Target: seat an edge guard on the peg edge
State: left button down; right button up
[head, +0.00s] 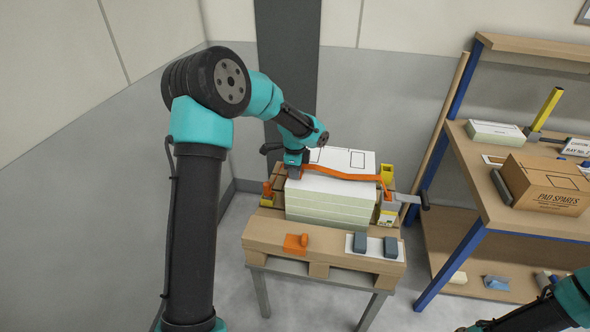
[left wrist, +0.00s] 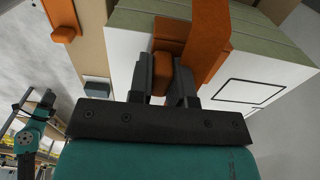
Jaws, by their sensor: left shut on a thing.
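My left gripper (left wrist: 162,75) is shut on the knob of an orange edge guard (left wrist: 172,28). In the head view the left gripper (head: 293,172) is at the left top edge of the panel stack (head: 325,205). The guard lies against the stack's edge, beside or under the orange strap (head: 340,173); the jaws partly hide it, and I cannot tell if it is fully flush. A second orange edge guard (head: 296,243) with a knob lies on the front of the pallet. Of my right arm only links show clearly; its jaws cannot be made out.
The pallet trolley (head: 275,237) carries the stack. Two grey blocks (head: 361,243) lie on a white mat. A ratchet with a handle (head: 408,200) and a yellow post (head: 386,172) stand on the right. A shelf unit (head: 470,170) with a carton (head: 545,187) is close on the right.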

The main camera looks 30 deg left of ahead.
pick_arm(q)
jog(key=shift+f, duration=0.1)
jog(key=c, duration=1)
grip_release()
jog(key=shift+r, duration=4)
